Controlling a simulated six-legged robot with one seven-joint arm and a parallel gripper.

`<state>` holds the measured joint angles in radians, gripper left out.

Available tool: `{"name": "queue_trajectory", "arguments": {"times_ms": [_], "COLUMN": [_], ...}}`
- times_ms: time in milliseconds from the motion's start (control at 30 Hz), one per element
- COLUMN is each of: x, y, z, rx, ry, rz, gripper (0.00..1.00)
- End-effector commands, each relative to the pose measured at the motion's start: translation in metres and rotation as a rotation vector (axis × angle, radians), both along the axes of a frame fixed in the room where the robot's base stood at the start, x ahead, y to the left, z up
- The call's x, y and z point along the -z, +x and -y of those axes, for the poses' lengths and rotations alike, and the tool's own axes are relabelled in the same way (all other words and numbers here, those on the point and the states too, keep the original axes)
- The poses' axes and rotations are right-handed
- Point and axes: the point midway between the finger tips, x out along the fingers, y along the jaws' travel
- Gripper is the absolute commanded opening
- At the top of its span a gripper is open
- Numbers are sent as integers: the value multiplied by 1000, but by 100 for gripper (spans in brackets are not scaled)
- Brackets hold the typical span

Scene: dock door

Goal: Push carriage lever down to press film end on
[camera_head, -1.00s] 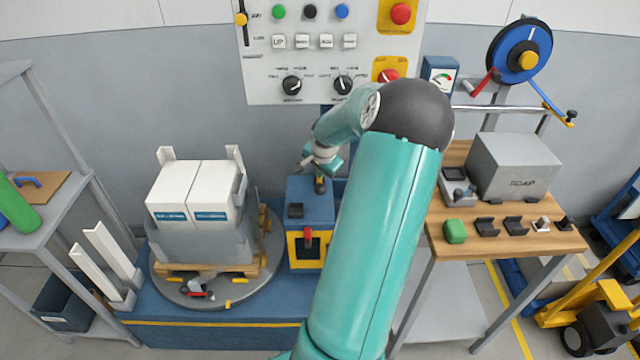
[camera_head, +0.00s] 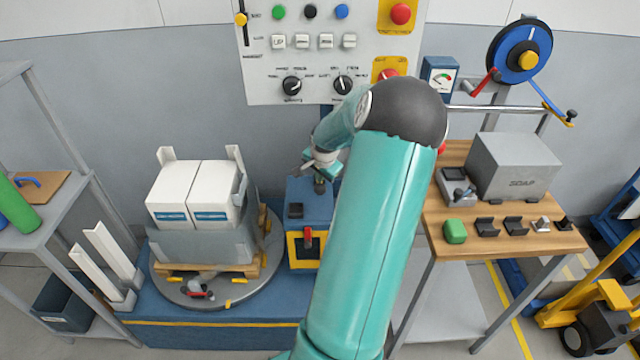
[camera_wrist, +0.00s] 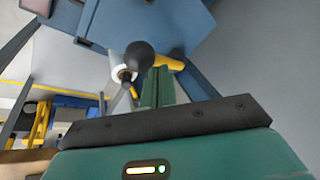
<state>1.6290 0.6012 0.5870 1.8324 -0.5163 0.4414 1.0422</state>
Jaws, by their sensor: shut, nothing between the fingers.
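The blue film carriage (camera_head: 310,200) stands beside the turntable, with a red-knobbed handle (camera_head: 308,237) on its yellow-framed front. In the wrist view a lever with a black ball knob (camera_wrist: 139,56) sits just beyond my green fingertips (camera_wrist: 157,88); I cannot tell whether they touch. My gripper (camera_head: 320,172) is above the top of the carriage, its fingers together and empty. My arm covers part of the carriage's right side. Two white boxes (camera_head: 195,190) stand on a wooden pallet (camera_head: 245,270), with greyish film around their lower part.
The pallet rests on a round grey turntable (camera_head: 275,250). A control panel (camera_head: 330,70) with buttons and knobs is on the wall behind. A wooden-topped bench (camera_head: 480,245) with a grey box (camera_head: 515,165) stands at right. A grey shelf (camera_head: 45,225) is at left.

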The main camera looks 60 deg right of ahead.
Motion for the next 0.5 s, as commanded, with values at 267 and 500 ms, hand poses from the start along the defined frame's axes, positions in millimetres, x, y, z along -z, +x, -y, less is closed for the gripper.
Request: {"name": "queue_trajectory", "arguments": {"times_ms": [267, 500], "x": [3, 6], "y": [-1, -1], "z": [-1, -2], "rx": [0, 0], "ry": [1, 1], "rz": [-1, -1], "gripper": [0, 0]}}
